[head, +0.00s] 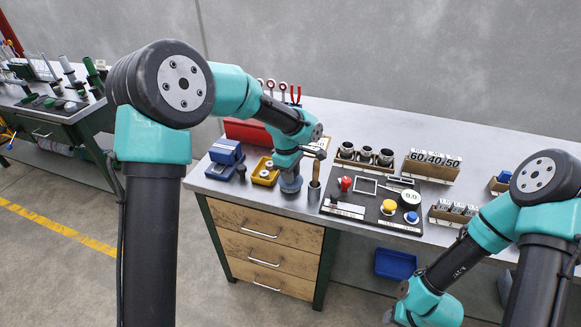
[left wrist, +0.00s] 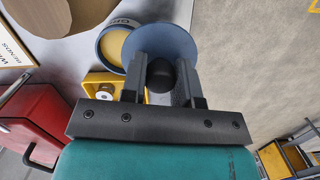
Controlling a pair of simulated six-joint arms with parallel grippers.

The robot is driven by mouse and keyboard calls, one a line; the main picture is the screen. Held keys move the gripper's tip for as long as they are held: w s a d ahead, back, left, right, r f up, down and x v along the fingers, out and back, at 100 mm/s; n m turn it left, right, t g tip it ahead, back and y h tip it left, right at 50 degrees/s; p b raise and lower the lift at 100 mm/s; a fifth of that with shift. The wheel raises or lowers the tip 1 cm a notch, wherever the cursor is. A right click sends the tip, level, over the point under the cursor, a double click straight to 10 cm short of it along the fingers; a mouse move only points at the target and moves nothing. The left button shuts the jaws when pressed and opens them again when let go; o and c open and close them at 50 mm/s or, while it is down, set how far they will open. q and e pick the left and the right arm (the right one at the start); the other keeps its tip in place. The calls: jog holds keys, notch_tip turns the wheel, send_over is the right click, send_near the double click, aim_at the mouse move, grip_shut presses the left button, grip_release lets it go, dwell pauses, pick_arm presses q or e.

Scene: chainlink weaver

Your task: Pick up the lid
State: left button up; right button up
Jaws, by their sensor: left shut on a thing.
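My left gripper (head: 289,173) is at the left part of the bench. In the left wrist view its two fingers are closed on a black knob (left wrist: 160,76) of a round blue lid (left wrist: 158,38). Behind the lid a round tin (left wrist: 104,48) with a blue rim and yellow inside is partly covered by it. The tin's inside shows past the lid's edge, so the lid is not seated on it in this view. In the head view lid and tin are small and hard to tell apart. My right arm comes in at right; its gripper is out of view.
A yellow bin (head: 265,171) with white rings stands left of the gripper, and a blue box (head: 226,152) further left. A red toolbox (head: 247,132) is behind.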

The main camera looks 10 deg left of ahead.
pick_arm(q)
jog(key=s+d+r, duration=0.1)
jog(key=s+d, duration=0.1)
jog(key=s, duration=0.8)
jog(key=shift+s+d, duration=0.2)
jog(key=shift+d, duration=0.1)
